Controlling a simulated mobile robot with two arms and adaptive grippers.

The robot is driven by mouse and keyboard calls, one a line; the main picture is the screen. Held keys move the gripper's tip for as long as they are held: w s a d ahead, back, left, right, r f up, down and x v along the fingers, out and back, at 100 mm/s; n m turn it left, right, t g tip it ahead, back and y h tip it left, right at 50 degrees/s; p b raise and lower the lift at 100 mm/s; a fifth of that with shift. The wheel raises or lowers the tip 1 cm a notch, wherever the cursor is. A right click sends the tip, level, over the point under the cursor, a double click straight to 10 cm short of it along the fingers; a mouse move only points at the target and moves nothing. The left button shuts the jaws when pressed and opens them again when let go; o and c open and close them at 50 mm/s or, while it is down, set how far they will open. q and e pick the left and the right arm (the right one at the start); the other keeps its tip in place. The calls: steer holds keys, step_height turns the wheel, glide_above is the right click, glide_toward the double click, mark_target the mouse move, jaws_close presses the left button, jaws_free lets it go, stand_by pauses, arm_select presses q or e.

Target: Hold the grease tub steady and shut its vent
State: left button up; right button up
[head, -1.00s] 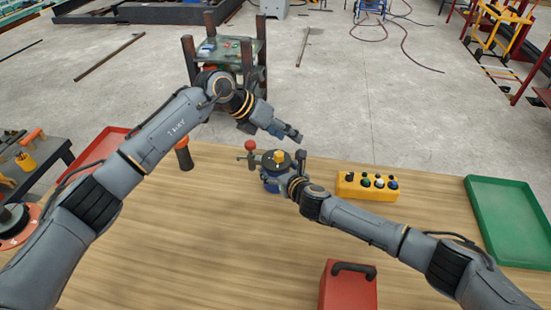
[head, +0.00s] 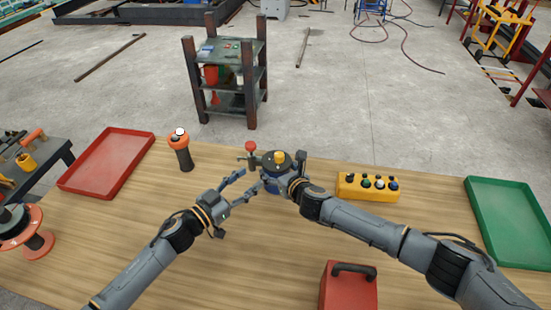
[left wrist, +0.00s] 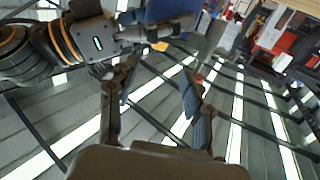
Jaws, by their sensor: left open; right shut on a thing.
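The grease tub (head: 271,187) stands on the wooden table in the head view, with a blue body, a dark lid and a yellow knob (head: 280,157) on top. A red ball (head: 250,146) on a small upright lever sticks up at its left side. My right gripper (head: 279,184) is shut on the tub from the right; its fingers are partly hidden against it. My left gripper (head: 249,181) is open and empty, low beside the tub's front left, its fingers pointing at it. In the left wrist view the blue tub (left wrist: 168,9) shows at the top, beyond the open fingers (left wrist: 155,85).
A yellow button box (head: 367,187) is right of the tub, a green tray (head: 506,215) farther right. A red box with a handle (head: 346,292) stands at the front. An orange-topped dark tool (head: 181,150) and red tray (head: 105,163) are left.

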mark_target(276, 158)
arm_select(q)
steer(key=x, duration=1.1)
steer(key=shift+w+d, duration=0.2)
steer(key=shift+c, duration=0.2)
